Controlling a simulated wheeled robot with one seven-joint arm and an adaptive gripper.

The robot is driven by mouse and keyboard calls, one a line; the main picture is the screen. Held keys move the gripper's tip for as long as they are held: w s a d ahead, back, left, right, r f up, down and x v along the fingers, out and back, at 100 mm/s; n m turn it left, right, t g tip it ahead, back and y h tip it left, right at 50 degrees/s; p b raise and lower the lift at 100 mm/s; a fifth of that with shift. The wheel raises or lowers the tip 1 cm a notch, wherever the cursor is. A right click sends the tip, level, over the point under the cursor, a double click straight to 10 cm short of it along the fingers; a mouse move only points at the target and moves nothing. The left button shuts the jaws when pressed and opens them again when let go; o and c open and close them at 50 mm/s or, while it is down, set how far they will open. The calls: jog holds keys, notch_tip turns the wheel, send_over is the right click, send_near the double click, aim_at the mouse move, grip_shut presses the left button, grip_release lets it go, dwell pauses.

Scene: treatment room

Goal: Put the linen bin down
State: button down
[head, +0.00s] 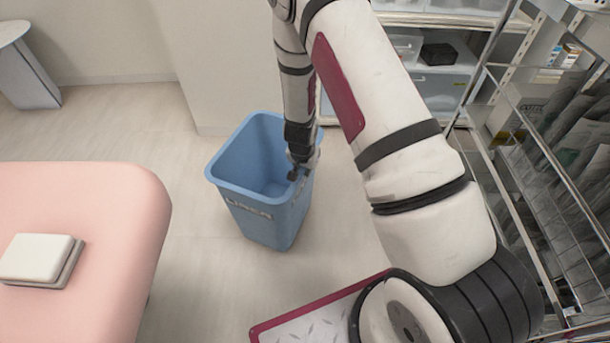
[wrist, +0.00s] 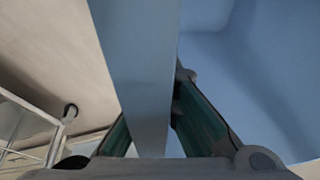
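The linen bin (head: 262,222) is a blue, open-topped, tapered bin with a "LINEN" label on its front. It stands about upright left of my arm in the head view and looks empty. I cannot tell whether its base touches the floor. My gripper (head: 300,172) reaches down at the bin's right rim, with one dark finger showing inside. In the wrist view, the bin's wall (wrist: 140,65) runs between the two green-padded fingers of my gripper (wrist: 158,128), which close on it from both sides. The fingertips are partly hidden by the wall.
A pink padded couch (head: 105,215) with folded white linen (head: 38,258) is at the left. A wire rack (head: 535,170) stands at the right, and shelves with boxes (head: 440,85) are behind. Pale floor (head: 190,265) is clear between couch and bin. A wall corner rises behind the bin.

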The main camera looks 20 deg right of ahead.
jog(key=shift+w+f+b, duration=0.1)
jog(key=shift+f+b, duration=0.2)
jog(key=shift+f, duration=0.6)
jog(key=c, duration=1.8)
grip_release()
